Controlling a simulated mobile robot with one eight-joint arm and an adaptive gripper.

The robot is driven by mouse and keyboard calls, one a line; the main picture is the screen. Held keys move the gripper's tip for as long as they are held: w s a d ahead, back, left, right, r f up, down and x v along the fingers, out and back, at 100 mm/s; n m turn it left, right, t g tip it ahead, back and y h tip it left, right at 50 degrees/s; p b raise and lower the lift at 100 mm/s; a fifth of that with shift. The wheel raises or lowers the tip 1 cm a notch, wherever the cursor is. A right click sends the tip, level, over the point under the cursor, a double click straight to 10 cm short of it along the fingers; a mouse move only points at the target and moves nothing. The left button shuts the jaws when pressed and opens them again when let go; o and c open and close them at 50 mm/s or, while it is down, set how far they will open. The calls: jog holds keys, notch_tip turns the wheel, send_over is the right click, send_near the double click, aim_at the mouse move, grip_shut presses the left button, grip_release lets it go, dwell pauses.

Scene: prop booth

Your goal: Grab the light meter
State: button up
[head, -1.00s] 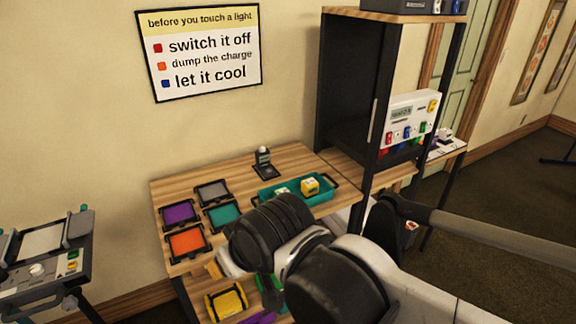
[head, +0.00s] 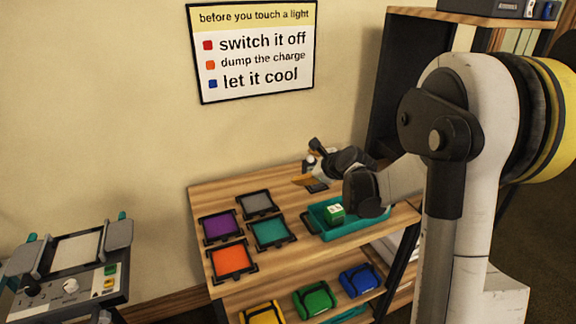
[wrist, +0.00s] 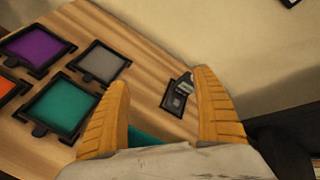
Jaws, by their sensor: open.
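The light meter is a small dark device with a pale dome. In the wrist view the light meter (wrist: 176,102) lies between the lines of my two orange-padded fingers, nearer the right one. My gripper (wrist: 162,82) is open, with nothing held. I cannot tell the exact gap between the fingers and the meter.
Purple (head: 220,226), grey (head: 257,203), teal (head: 270,232) and orange (head: 233,260) framed panels lie left of the meter. A dark shelf unit (head: 392,90) rises at right. A wall sign (head: 251,95) hangs behind.

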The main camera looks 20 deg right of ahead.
jog(key=w+d+f+m, duration=0.1)
jog(key=d+f+m, duration=0.2)
jog(key=w+d+f+m+t, duration=0.1)
jog(key=w+d+f+m, duration=0.1)
jog(key=d+f+m, duration=0.1)
jog(key=w+d+f+m+h, duration=0.1)
jog(key=w+d+f+m, duration=0.1)
jog(key=d+f+m, duration=0.1)
jog(key=shift+d+f+t, duration=0.3)
jog(key=shift+d, duration=0.15)
jog(key=b+x, duration=0.2)
jog(key=x, duration=0.3)
jog(key=b+x, duration=0.2)
jog(key=x, duration=0.3)
jog(key=shift+w+d, duration=0.25)
jog(key=shift+w, duration=0.2)
jog(key=shift+r, duration=0.1)
jog(key=c, duration=1.5)
